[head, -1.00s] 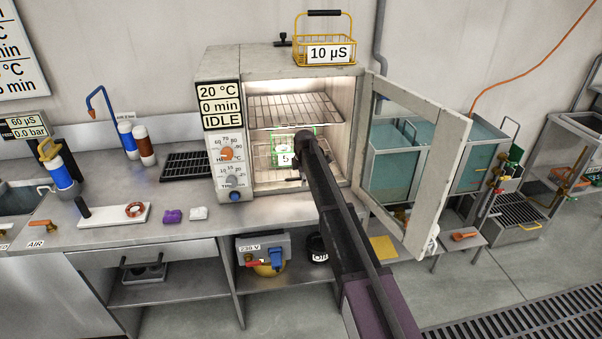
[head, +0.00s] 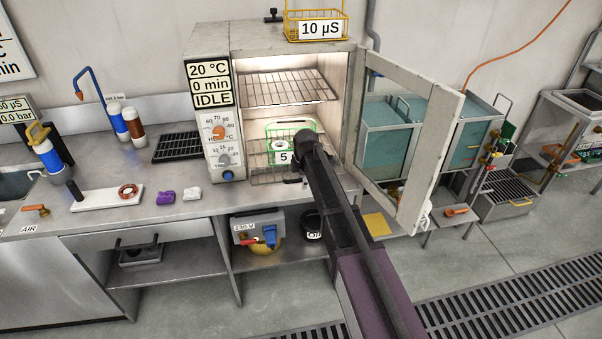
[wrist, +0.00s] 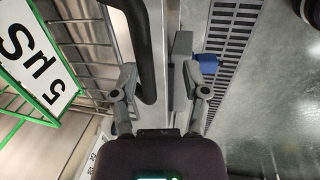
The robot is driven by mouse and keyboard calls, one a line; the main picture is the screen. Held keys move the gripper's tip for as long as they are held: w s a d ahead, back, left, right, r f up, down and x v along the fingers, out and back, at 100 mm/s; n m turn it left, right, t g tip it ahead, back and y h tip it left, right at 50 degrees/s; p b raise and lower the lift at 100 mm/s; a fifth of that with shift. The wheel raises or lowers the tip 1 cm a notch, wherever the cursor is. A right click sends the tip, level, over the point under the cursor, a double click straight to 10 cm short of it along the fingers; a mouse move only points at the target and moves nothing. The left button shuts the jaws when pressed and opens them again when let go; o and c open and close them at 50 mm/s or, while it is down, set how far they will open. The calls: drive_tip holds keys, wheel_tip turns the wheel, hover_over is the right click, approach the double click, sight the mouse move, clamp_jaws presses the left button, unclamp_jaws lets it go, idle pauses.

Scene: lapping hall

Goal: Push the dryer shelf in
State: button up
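The dryer (head: 205,125) stands on the bench with its door swung open to the right. Inside are an upper wire shelf (head: 285,88) and a lower wire shelf (head: 262,175). A green wire basket (head: 275,130) labelled 5 µS stands on the lower shelf; the wrist view shows its label (wrist: 35,55) at the left. My gripper (head: 306,160) is at the front of the lower shelf, seen from behind, its fingers mostly hidden. In the wrist view my fingers (wrist: 160,78) are apart. A black handle bar (wrist: 138,45) runs close to the left finger; contact is unclear.
The open door (head: 430,150) stands right of my arm. A yellow basket (head: 318,30) labelled 10 µS sits on top of the dryer. A black rack (head: 177,147) and purple and white lumps lie on the bench left. A floor grating (head: 500,305) runs at the lower right.

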drive_tip(key=s+r+p, duration=0.2)
drive_tip(key=r+p, duration=0.4)
drive_tip(key=s+d+r+p, duration=0.1)
drive_tip(key=s+r+p, duration=0.1)
drive_tip(key=r+p, duration=0.5)
drive_tip(key=shift+s+d+r, duration=0.15)
drive_tip(key=shift+s+d, duration=0.1)
drive_tip(key=shift+s, duration=0.1)
idle(0.4)
drive_tip(key=shift+s+d, duration=0.1)
drive_tip(key=shift+d, duration=0.1)
idle(0.6)
drive_tip(key=shift+w+a+r, duration=0.1)
drive_tip(key=shift+w+a, duration=0.25)
drive_tip(key=shift+w, duration=0.15)
drive_tip(key=shift+f, duration=0.2)
wheel_tip(320, 180, down, 13)
drive_tip(key=w+b, duration=0.2)
drive_tip(key=b, duration=1.1)
drive_tip(key=shift+w+a, duration=0.3)
drive_tip(key=shift+a, duration=0.05)
